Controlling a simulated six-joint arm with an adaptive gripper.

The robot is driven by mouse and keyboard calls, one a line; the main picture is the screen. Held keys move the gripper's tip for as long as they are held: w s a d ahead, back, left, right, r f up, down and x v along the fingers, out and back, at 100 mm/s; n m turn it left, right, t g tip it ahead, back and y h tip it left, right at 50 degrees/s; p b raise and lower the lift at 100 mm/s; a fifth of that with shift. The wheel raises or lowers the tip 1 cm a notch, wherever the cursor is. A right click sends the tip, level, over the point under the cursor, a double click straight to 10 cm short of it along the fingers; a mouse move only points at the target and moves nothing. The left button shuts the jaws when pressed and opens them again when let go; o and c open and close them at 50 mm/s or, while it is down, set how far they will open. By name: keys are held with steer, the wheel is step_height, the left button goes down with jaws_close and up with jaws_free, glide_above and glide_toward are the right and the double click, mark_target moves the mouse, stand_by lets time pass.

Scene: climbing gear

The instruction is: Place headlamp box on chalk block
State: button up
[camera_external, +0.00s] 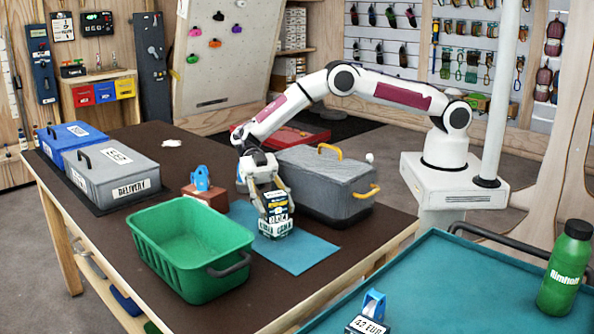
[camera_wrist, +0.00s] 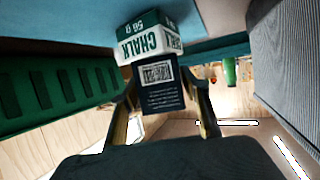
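The headlamp box (camera_external: 275,207) is a small dark navy box with a pale label. It is upright between the fingers of my gripper (camera_external: 275,212), which points down and looks closed on its sides. In the wrist view the box (camera_wrist: 161,90) shows a white printed label between the two fingertips (camera_wrist: 161,80). The chalk block (camera_external: 275,230), white and green with "CHALK" lettering, is on the blue mat directly under the box; it also shows in the wrist view (camera_wrist: 148,42). The two look touching or nearly so; I cannot tell whether a thin gap remains.
A green basket (camera_external: 190,250) stands left of the blue mat (camera_external: 300,252). A grey case with yellow handles (camera_external: 325,185) is close on the right. A blue item on a reddish block (camera_external: 203,190) is behind left. The mat's front part is clear.

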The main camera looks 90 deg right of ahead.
steer(key=shift+o, duration=0.2)
steer(key=shift+r, duration=0.1)
steer(key=shift+r, duration=0.1)
steer(key=v, duration=0.7)
steer(key=shift+d, duration=0.2)
steer(key=shift+w+r, duration=0.1)
steer(key=shift+w, duration=0.05)
stand_by(0.7)
